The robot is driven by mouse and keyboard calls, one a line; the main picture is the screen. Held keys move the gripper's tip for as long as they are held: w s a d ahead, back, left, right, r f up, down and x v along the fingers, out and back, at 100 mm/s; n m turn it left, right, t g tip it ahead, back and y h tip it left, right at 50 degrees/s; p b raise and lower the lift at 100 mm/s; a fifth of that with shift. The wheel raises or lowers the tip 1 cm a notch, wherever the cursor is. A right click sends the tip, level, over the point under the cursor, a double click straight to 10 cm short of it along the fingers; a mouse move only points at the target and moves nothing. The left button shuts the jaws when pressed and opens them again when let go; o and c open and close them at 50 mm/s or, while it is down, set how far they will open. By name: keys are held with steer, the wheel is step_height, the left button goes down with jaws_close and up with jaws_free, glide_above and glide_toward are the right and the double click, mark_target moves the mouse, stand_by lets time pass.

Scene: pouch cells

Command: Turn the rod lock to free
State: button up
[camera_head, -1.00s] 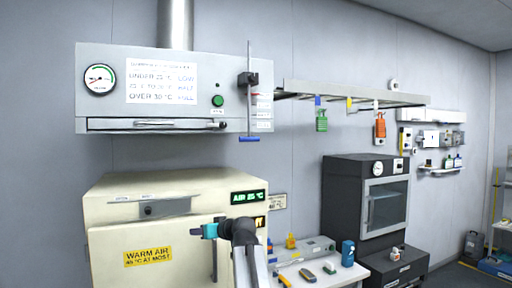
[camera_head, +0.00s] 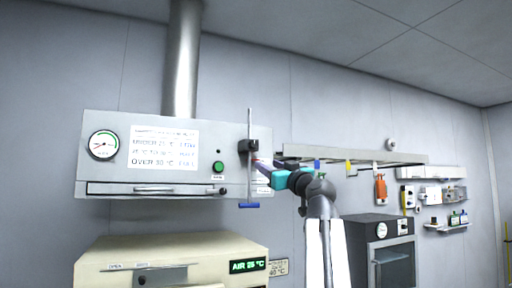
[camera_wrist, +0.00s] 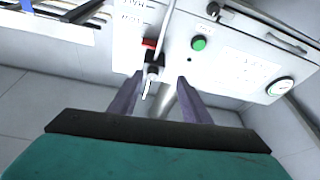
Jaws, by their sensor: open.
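The rod lock (camera_head: 247,146) is a black block on the right part of the grey hood panel, around a thin upright rod (camera_head: 249,120). The rod ends below in a blue handle (camera_head: 249,205). The lock also shows in the wrist view (camera_wrist: 154,60), with a red mark beside it and a small pale piece pointing toward my gripper. My gripper (camera_head: 262,163) is open and empty, just right of and slightly below the lock in the head view. In the wrist view its two dark fingers (camera_wrist: 158,88) spread below the lock, apart from it as far as I can tell.
The hood (camera_head: 150,155) carries a dial (camera_head: 104,145), a printed notice and a green button (camera_head: 218,166). A wall rail (camera_head: 350,155) with hanging tags runs to the right, close behind my arm. A cream cabinet (camera_head: 170,255) stands below.

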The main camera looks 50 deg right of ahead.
mark_target(255, 144)
steer(key=s+r, duration=0.2)
steer(key=r, duration=0.1)
steer(key=shift+s, duration=0.2)
steer(key=shift+w+r, duration=0.15)
steer(key=p+x, duration=0.5)
steer(key=x, duration=0.8)
steer(key=shift+w+r+p, duration=0.15)
steer(key=shift+r+p, duration=0.1)
steer(key=shift+p, duration=0.15)
steer(key=c, duration=1)
steer(key=shift+c, duration=0.2)
